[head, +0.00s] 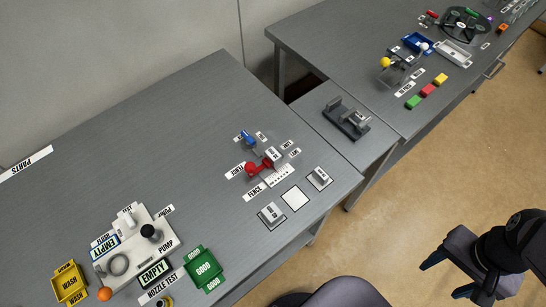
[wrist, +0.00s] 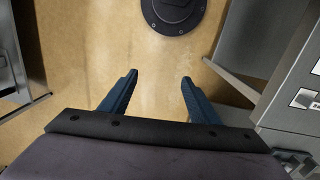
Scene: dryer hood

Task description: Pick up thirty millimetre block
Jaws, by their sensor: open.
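No block in view can be surely told as the thirty millimetre one. On the far bench in the head view lie a green block (head: 413,102), a red block (head: 427,90) and a yellow block (head: 440,79), in a row beside white labels too small to read. My gripper (head: 442,279) is at the lower right of the head view, over the floor and well away from these blocks. In the wrist view my gripper (wrist: 159,77) shows two dark blue fingers spread apart, with nothing between them but tan floor.
The near grey bench (head: 200,140) carries a pump station (head: 133,250), a yellow bin (head: 70,283), a green bin (head: 204,268) and a red device (head: 258,167). A lower shelf holds a dark fixture (head: 345,119). In the wrist view, grey furniture (wrist: 290,85) stands at right.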

